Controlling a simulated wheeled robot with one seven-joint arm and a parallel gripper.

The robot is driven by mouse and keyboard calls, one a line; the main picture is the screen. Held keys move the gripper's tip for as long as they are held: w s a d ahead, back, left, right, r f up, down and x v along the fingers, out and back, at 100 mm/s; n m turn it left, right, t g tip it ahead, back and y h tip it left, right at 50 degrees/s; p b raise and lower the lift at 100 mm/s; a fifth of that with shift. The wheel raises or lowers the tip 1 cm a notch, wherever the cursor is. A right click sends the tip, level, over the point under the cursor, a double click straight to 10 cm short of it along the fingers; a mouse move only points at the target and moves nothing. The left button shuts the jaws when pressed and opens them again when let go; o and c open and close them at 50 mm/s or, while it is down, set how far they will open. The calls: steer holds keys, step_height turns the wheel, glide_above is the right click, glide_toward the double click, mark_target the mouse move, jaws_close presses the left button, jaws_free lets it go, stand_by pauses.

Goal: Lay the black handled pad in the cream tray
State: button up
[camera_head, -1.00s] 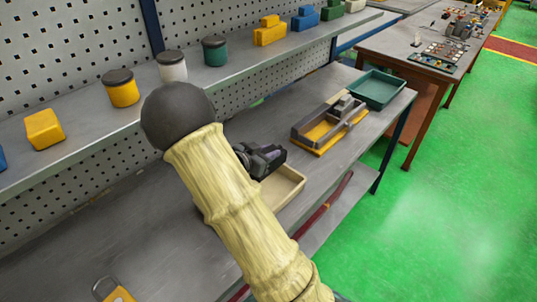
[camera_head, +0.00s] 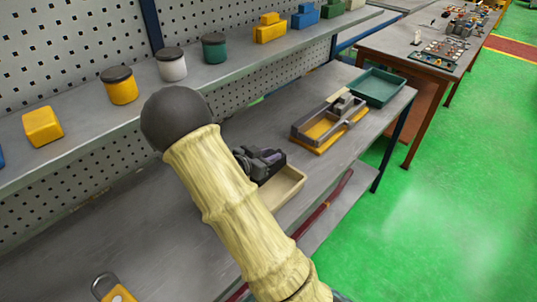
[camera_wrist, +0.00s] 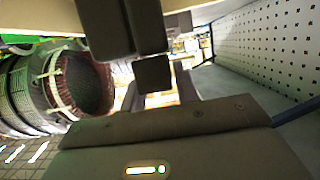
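The cream tray (camera_head: 289,190) lies on the grey bench in the head view, partly hidden behind my arm. My dark gripper (camera_head: 264,165) is at the tray's back-left edge, overlapping it in the picture. Its fingers are too small there to read. In the wrist view, dark blocks (camera_wrist: 138,40) of my gripper show at the top centre. I cannot make out the black handled pad as separate from the dark gripper, so I cannot tell if it is held.
A yellow fixture with a grey frame (camera_head: 325,128) and a green tray (camera_head: 378,87) stand farther along the bench. A shelf above holds jars and coloured blocks. A wound stator (camera_wrist: 55,88) shows in the wrist view.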

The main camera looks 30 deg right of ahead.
steer(key=shift+o, duration=1.4)
steer(key=shift+r, duration=0.5)
steer(key=shift+a+r+p, duration=0.25)
steer(key=shift+a+p, duration=0.05)
steer(key=v, duration=1.1)
steer(key=shift+s+a, duration=0.15)
steer(key=shift+a, duration=0.05)
steer(key=shift+r, duration=0.1)
